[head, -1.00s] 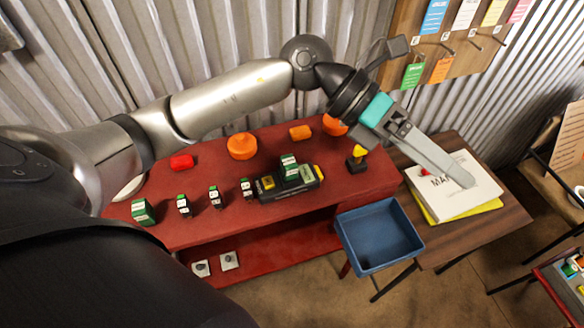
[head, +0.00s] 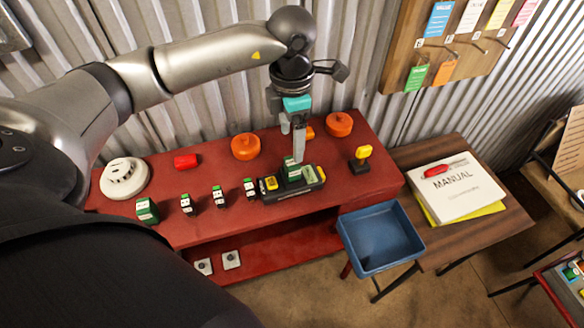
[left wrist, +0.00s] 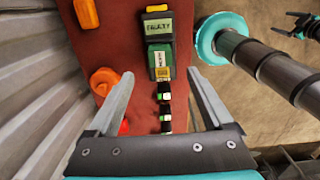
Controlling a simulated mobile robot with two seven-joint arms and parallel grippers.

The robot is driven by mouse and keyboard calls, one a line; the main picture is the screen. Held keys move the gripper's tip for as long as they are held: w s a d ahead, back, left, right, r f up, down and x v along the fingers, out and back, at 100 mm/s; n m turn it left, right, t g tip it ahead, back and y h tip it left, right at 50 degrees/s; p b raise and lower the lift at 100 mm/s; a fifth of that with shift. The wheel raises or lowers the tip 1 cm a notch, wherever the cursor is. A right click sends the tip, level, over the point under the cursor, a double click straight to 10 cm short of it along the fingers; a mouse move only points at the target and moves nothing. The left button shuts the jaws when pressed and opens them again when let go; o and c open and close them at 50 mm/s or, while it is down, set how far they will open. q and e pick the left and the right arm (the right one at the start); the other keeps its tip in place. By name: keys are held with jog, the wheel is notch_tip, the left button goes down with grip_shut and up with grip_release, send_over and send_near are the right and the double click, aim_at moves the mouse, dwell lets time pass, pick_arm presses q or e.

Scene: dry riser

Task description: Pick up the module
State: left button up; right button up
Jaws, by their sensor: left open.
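Several modules show. A larger green module (head: 147,210) and small black-and-white modules (head: 219,196) stand to the left. My left gripper (head: 299,160) points down just above the module on the base. In the left wrist view its fingers (left wrist: 160,74) are apart and empty, on either side of the row. A dark part at that view's top right may be my right gripper (left wrist: 303,26); its jaws are unclear.
On the red bench (head: 325,205) are orange round pieces (head: 245,146), a red piece (head: 187,161), a white disc (head: 125,178) and a yellow-topped switch (head: 361,157). A blue bin (head: 380,237) is at right, near a manual (head: 458,190) on a wooden table.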

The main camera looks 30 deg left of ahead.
aim_at(292, 162)
pick_arm(q)
notch_tip(292, 162, down, 9)
jog(key=shift+p, duration=0.65)
jog(key=shift+c, duration=0.2)
grip_shut()
